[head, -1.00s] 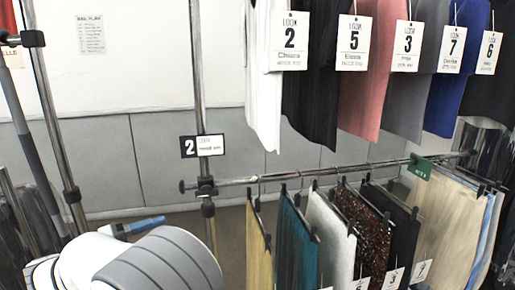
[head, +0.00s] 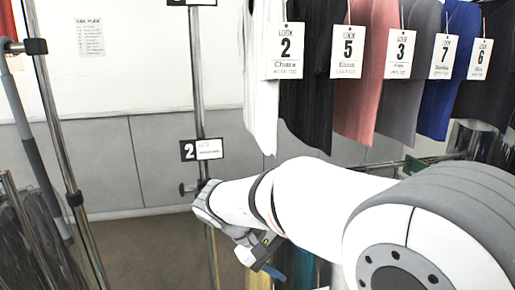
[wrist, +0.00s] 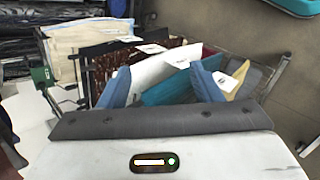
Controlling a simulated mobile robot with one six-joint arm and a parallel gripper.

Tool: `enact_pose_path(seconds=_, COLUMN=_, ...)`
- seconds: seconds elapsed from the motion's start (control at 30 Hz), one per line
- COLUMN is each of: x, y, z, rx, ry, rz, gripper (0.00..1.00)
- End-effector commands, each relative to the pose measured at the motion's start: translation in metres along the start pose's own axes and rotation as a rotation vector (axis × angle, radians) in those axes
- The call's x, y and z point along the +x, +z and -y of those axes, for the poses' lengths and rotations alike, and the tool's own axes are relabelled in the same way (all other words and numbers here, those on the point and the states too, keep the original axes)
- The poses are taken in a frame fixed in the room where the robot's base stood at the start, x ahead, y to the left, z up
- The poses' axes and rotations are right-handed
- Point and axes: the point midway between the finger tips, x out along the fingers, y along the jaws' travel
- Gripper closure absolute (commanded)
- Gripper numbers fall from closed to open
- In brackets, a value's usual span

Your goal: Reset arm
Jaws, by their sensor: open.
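My white and grey arm reaches in from the lower right of the head view to the middle, bent down at its wrist. My gripper (head: 267,261) hangs at its end in front of the lower clothes rail, one blue finger showing. In the wrist view, the two blue fingers of my gripper (wrist: 162,82) stand wide apart. Nothing is held between them. Behind them hang a white garment (wrist: 150,73) and a teal garment (wrist: 168,92); whether the fingers touch any cloth I cannot tell.
The upper rail holds tagged tops, among them a white one (head: 263,95) and a blue one (head: 448,80). A chrome post with a "2" sign (head: 202,149) stands left of them. Another metal stand (head: 60,150) is at the left. Floor (head: 150,250) is clear between.

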Motion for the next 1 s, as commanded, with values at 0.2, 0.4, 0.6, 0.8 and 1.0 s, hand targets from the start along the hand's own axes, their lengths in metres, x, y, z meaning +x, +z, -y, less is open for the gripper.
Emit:
enact_pose_path(seconds=0.2, x=0.047, y=0.079, z=-0.005, rx=0.172, ry=-0.374, rz=-0.061, gripper=0.42)
enact_pose_path(seconds=0.4, x=0.064, y=0.122, z=0.009, rx=0.377, ry=-0.595, rz=-0.186, gripper=0.42)
enact_pose_path(seconds=0.6, x=0.070, y=0.137, z=0.015, rx=0.509, ry=-0.676, rz=-0.268, gripper=0.42)
enact_pose_path(seconds=0.8, x=0.071, y=0.139, z=0.016, rx=0.528, ry=-0.687, rz=-0.283, gripper=0.42)
enact_pose_path(seconds=1.0, x=0.071, y=0.138, z=0.016, rx=0.526, ry=-0.687, rz=-0.281, gripper=0.42)
